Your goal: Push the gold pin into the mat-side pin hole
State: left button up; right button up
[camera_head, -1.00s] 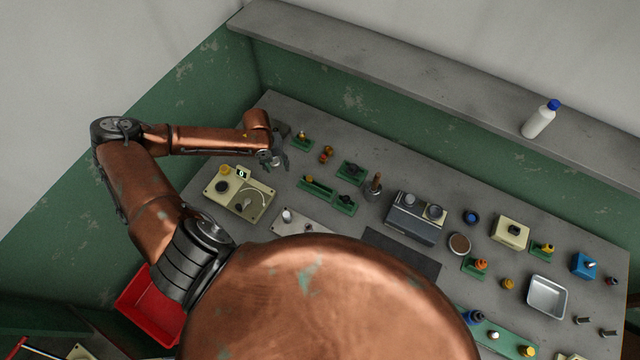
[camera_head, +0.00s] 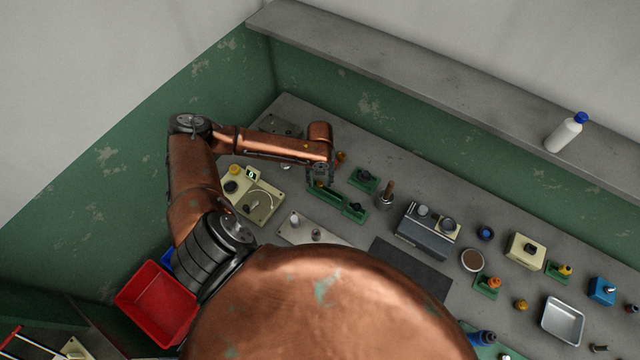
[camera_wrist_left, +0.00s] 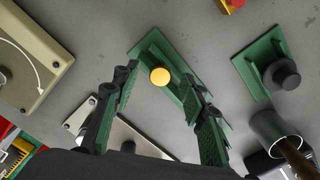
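The gold pin (camera_wrist_left: 160,76) shows as a round yellow top on a long green block (camera_wrist_left: 150,46) in the left wrist view. My left gripper (camera_wrist_left: 162,88) is open, with one finger on each side of the gold pin in the picture; I cannot tell whether they touch it. In the head view the left gripper (camera_head: 320,178) is over the far left end of the green block (camera_head: 330,195) and hides the pin. The dark mat (camera_head: 405,270) lies to the right, partly behind my own body. I cannot make out the mat-side pin hole. My right gripper is not in view.
A green block with a black knob (camera_head: 364,178) and a cup with a wooden-handled tool (camera_head: 386,196) stand close to the right. A grey plate with small posts (camera_head: 325,237) lies nearer me.

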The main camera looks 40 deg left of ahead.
pick_arm(q)
jog(key=shift+f, duration=0.45)
jog(key=shift+c, duration=0.6)
grip_shut()
